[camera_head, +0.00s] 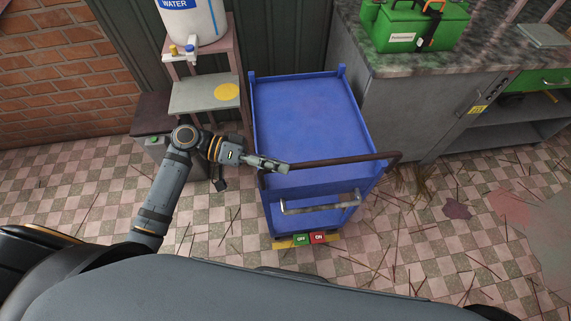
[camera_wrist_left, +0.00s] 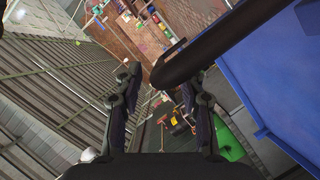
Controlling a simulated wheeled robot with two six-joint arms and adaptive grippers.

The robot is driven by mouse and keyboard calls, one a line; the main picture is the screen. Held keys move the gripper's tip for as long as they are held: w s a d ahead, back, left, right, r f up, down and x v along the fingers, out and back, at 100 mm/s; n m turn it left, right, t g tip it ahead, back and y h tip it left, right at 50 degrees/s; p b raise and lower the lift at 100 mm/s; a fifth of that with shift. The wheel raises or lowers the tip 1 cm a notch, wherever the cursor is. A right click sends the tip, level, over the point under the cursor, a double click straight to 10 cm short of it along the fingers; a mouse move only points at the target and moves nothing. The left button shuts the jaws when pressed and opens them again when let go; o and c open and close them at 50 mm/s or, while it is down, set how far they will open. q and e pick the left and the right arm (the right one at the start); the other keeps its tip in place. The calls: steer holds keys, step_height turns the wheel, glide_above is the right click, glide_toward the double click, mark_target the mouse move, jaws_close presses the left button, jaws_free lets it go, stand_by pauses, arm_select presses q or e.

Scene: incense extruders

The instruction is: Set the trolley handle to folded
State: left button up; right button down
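The blue trolley (camera_head: 305,110) stands in the middle of the head view. A dark brown handle bar (camera_head: 345,160) runs across its near end, with its right end bent at the trolley's right side. A grey metal handle (camera_head: 320,207) sits lower on the near side. My left gripper (camera_head: 283,167) is at the left end of the dark bar. In the left wrist view, the left gripper (camera_wrist_left: 160,77) has its fingers apart. The dark bar (camera_wrist_left: 225,42) comes in from the upper right and its end shows between the fingertips; contact is unclear. My right gripper is not in view.
Green OFF and red ON buttons (camera_head: 310,239) sit at the trolley's near foot. A water tank (camera_head: 192,22) on a stand (camera_head: 205,95) is at the left. A grey cabinet (camera_head: 385,110) with a green case (camera_head: 415,25) stands close on the right. Thin sticks litter the tiled floor.

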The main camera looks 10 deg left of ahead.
arm_select(q)
steer(key=shift+x, duration=1.2)
jaws_close()
